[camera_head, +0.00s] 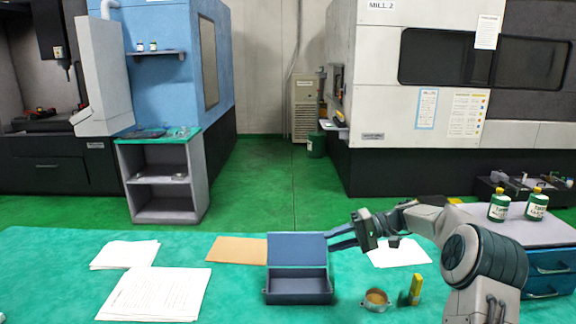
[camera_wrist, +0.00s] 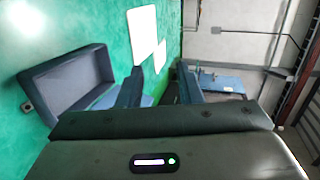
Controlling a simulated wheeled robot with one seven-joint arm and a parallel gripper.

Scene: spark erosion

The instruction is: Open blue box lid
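The blue box (camera_head: 298,290) stands on the green-covered table with its open front compartment showing. Its lid (camera_head: 297,248) stands raised, roughly upright, at the back of the box. My gripper (camera_head: 330,240) is at the lid's right edge, its fingers pointing left toward it. The fingers are apart in the wrist view (camera_wrist: 160,85), and I see nothing clamped between them. The box (camera_wrist: 45,78) shows left of the fingers there. The near finger partly hides the lid area, so I cannot tell whether it touches the lid.
A brown envelope (camera_head: 236,249) and white papers (camera_head: 155,294) lie left of the box. A round tin (camera_head: 376,300) and a yellow-green bottle (camera_head: 415,290) stand to its right. Two labelled bottles (camera_head: 498,206) stand on a drawer unit (camera_head: 550,232) at the right.

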